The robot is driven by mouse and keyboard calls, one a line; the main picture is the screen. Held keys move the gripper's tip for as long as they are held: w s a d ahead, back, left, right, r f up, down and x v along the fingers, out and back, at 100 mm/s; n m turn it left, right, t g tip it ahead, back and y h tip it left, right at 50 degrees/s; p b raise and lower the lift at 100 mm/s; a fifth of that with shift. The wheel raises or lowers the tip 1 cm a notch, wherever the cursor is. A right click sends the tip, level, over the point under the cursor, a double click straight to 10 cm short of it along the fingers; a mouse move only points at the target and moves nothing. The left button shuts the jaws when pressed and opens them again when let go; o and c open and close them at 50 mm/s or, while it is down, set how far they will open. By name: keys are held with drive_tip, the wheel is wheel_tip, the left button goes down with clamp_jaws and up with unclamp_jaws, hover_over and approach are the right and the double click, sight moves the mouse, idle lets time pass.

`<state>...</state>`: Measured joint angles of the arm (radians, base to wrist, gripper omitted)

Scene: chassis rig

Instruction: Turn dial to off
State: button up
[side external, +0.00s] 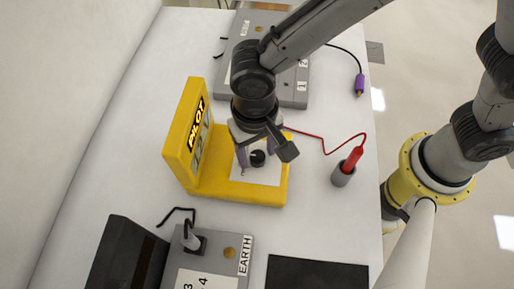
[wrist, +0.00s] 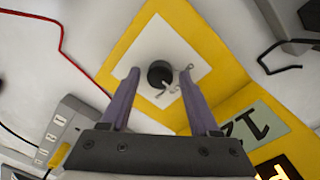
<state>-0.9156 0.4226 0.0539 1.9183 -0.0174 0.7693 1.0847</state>
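The black dial (side external: 257,158) stands on a white plate (side external: 270,172) on the base of the yellow PILOT unit (side external: 235,185). In the wrist view the dial (wrist: 160,74) is a round black knob on the white plate (wrist: 190,58), with small marks beside it that I cannot read. My gripper (side external: 250,158) is over the plate, pointing down. In the wrist view its two purple fingers (wrist: 158,75) are spread apart with the dial showing between their tips. They appear clear of the dial on both sides. Whether the tips reach down to the dial's height is hard to tell.
A grey EARTH box (side external: 215,255) is at the front, beside a dark box (side external: 125,255). A red probe (side external: 352,160) stands in a grey holder (side external: 343,176) at right, its red cable running toward the unit. Another grey box (side external: 293,95) lies behind. A black mat (side external: 315,272) is at front.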

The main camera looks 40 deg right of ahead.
clamp_jaws()
drive_tip(key=shift+n, duration=0.3)
drive_tip(key=n, duration=0.3)
drive_tip(key=shift+n, duration=2.6)
drive_tip(key=shift+r, duration=0.1)
drive_tip(key=shift+o, duration=0.9)
unclamp_jaws()
